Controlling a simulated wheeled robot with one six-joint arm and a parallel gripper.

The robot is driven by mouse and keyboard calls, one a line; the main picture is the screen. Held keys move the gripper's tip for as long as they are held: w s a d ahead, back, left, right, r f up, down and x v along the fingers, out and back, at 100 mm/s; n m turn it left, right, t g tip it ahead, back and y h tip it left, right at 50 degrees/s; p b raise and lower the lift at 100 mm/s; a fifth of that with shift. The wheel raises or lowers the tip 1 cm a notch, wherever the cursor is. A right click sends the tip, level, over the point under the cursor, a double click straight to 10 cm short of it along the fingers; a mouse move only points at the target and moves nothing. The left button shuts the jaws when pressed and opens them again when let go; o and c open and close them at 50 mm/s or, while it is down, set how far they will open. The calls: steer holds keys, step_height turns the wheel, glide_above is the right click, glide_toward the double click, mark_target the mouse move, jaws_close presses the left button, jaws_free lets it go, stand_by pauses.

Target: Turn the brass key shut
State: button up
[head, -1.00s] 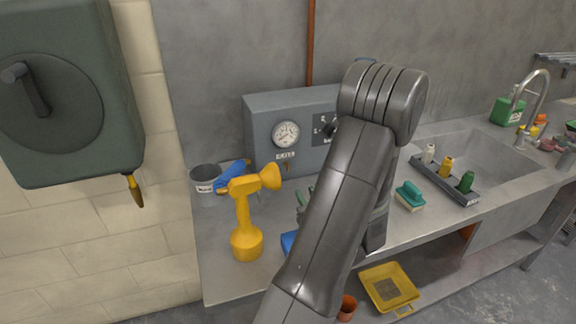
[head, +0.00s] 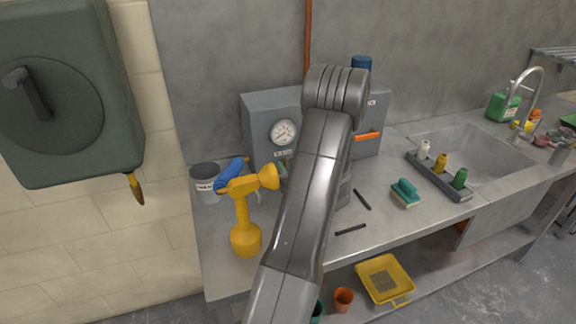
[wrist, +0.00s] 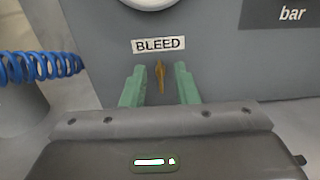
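The brass key (wrist: 160,76) sits on the grey panel just under the "BLEED" label (wrist: 158,45) in the wrist view. Its narrow grip looks upright. My gripper (wrist: 159,84) is open, with one green finger on each side of the key and a visible gap on both sides. How far the fingertips reach past the key is hard to tell. In the head view my arm hides most of the gripper. The grey box (head: 265,108) carries a round gauge (head: 284,132) above the label.
A grey bucket (head: 205,177) and a yellow sprayer-like tool (head: 243,215) stand left of the box. An orange handle (head: 368,136) is on the box's right part. Dark rods (head: 350,230), a green-topped brush (head: 405,193) and a bottle rack (head: 440,177) lie to the right.

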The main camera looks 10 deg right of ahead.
jaws_close()
steer(key=shift+m, duration=0.3)
steer(key=m, duration=0.2)
steer(key=m+b, duration=0.1)
steer(key=shift+d+r+m+b, duration=0.1)
steer(key=shift+d+m+b, duration=0.1)
steer(key=shift+m+b, duration=0.15)
steer(key=m, duration=0.4)
steer(key=shift+w+d+m, duration=0.1)
steer(key=shift+d+m, duration=0.05)
steer(key=shift+m, duration=0.2)
steer(key=m, duration=0.4)
steer(key=shift+d+p, duration=0.1)
steer(key=shift+p, duration=0.2)
steer(key=shift+f+m+p, duration=0.2)
steer(key=shift+m+p, duration=0.35)
steer(key=shift+m, duration=1.85)
